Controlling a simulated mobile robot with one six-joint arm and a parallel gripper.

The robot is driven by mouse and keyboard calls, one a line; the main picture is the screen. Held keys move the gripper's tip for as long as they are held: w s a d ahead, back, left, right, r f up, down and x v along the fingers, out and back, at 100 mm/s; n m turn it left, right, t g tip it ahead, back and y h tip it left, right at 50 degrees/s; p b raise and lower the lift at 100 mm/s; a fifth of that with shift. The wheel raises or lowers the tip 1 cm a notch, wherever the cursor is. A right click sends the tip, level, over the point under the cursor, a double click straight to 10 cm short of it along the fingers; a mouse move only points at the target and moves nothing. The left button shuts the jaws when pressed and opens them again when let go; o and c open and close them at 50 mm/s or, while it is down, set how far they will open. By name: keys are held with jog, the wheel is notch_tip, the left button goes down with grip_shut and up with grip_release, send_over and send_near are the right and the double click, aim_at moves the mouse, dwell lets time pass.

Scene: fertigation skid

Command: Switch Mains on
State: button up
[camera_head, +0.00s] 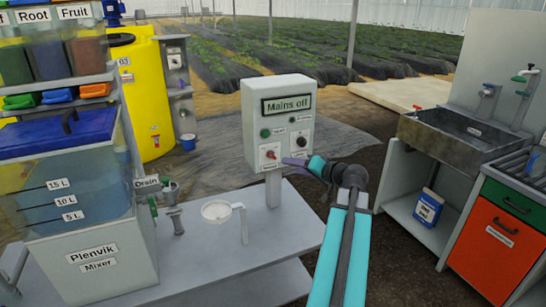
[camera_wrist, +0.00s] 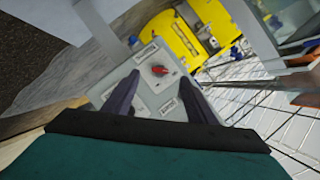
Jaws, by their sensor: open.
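The grey control box (camera_head: 278,128) stands on a post and its display (camera_head: 287,104) reads "Mains off". A red rotary switch (camera_head: 271,155) is at the lower left of its front. It also shows in the wrist view as a red knob (camera_wrist: 159,71) on a pale plate. My gripper (camera_head: 288,161) is just right of the red switch in the head view. In the wrist view my gripper (camera_wrist: 159,78) is open, with its two dark fingers apart and the red knob between and beyond the tips. I cannot make out any contact. The switch's small label is unreadable.
A green button (camera_head: 265,133) and a black knob (camera_head: 302,143) are above the switch. The mixer tank (camera_head: 75,190) with its drain valve is on the left. A sink (camera_head: 450,135) is on the right.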

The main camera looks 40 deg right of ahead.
aim_at(273, 156)
jog(key=shift+s+d+r+h, duration=0.2)
jog(key=shift+d+r, duration=0.1)
jog(key=shift+r, duration=0.15)
jog(key=shift+s+d+r+h, duration=0.15)
jog(key=shift+d+r, duration=0.1)
jog(key=shift+r, duration=0.2)
jog(key=shift+w, duration=0.1)
jog(key=p+x, duration=0.2)
jog(key=x, duration=1.1)
jog(key=shift+w, duration=0.35)
jog(key=shift+f, duration=0.1)
jog(key=c, duration=1.1)
